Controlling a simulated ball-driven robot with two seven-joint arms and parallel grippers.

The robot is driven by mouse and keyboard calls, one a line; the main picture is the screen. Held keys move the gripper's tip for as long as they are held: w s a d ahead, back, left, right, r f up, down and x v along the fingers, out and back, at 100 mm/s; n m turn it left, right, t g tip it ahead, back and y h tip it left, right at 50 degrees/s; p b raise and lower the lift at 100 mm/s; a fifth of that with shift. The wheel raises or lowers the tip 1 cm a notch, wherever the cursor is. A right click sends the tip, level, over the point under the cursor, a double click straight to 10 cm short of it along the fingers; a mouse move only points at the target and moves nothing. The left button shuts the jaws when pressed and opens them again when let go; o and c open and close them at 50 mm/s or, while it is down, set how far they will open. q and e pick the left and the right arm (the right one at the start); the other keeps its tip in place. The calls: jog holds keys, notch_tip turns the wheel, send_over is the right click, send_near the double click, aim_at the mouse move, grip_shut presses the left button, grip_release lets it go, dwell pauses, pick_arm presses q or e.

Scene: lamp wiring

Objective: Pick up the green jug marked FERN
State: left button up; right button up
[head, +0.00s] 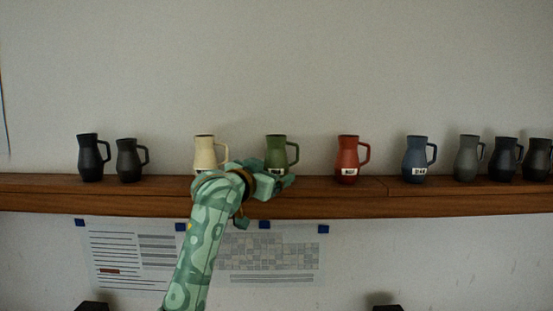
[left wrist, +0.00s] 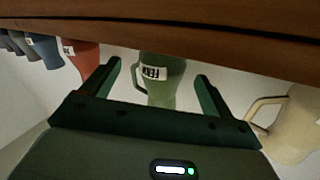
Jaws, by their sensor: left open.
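The green jug (head: 276,150) stands upright on the wooden shelf in the head view, its handle to the right. My left gripper (head: 282,181) covers its lower part there. In the left wrist view, the picture is turned over, and the green jug (left wrist: 160,85) shows a white label reading FERN. My left gripper (left wrist: 158,72) is open, with one finger on each side of the jug in that view. I see no finger touching it. How far the jug reaches between the fingers is unclear. My right gripper is not in view.
A cream jug (head: 204,152) stands left of the green one, and a red jug (head: 347,155) stands to the right. A blue jug (head: 415,155) and several grey or black jugs share the shelf (head: 450,199). Papers (head: 270,258) hang on the wall below.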

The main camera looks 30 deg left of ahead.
aim_at(277, 166)
pick_arm(q)
jog(key=w, duration=0.1)
jog(key=w+p, duration=0.2)
jog(key=w, duration=0.1)
jog(key=shift+r, duration=0.35)
jog(key=shift+w+f, duration=0.2)
jog(key=shift+w, duration=0.2)
jog(key=shift+s+r, duration=0.1)
jog(key=shift+s, duration=0.15)
jog(key=c, duration=1.2)
jog(key=shift+w, duration=0.1)
jog(key=shift+r, duration=0.1)
